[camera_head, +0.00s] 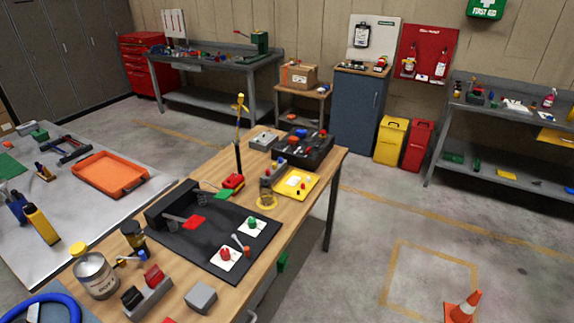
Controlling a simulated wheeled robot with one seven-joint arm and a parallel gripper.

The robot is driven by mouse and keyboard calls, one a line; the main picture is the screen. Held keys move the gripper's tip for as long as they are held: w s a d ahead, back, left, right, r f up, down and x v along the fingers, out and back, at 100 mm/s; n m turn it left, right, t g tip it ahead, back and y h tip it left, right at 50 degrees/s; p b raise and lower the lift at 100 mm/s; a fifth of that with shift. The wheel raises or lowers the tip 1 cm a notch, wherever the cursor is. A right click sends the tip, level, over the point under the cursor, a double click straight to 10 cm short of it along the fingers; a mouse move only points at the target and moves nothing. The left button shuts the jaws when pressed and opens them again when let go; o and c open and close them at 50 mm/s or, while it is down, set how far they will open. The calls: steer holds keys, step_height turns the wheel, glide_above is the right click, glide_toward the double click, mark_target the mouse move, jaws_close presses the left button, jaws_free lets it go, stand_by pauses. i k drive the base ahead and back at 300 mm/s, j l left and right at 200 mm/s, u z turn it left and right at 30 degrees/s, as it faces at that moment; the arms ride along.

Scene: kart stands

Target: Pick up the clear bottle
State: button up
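No clearly clear bottle can be picked out at this size. A small pale bottle with pink-red on it (549,98) stands on the top of the right-hand bench; I cannot tell whether it is clear. On the grey table at left stand a blue bottle (18,206) and a tilted yellow bottle (41,224). My gripper is not in view.
The wooden bench (311,196) in front holds a black mat (203,253), a silver can (95,274), a yellow tray (303,185) and a black toolbox (305,150). An orange tray (109,174) lies at left. A traffic cone (462,307) stands on mostly open floor at right.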

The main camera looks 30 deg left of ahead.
mark_target(267, 191)
steer(key=i+u, duration=0.3)
steer(key=i, duration=0.25)
steer(key=i+u, duration=0.3)
steer(key=i, duration=0.2)
steer(key=i+l+u, duration=0.2)
steer(key=i+u, duration=0.15)
steer(key=i, duration=0.2)
steer(key=i+l+u, duration=0.3)
steer(key=i, duration=0.2)
steer(key=u, duration=0.45)
steer(key=i+u, duration=0.1)
steer(key=u, duration=0.3)
steer(key=l+u, duration=0.1)
steer(key=u, duration=0.35)
steer(key=l+u, duration=0.1)
steer(key=u, duration=0.3)
steer(key=i+u, duration=0.1)
steer(key=u, duration=0.35)
steer(key=l+u, duration=0.15)
steer(key=u, duration=0.3)
steer(key=l+u, duration=0.1)
steer(key=u, duration=1.55)
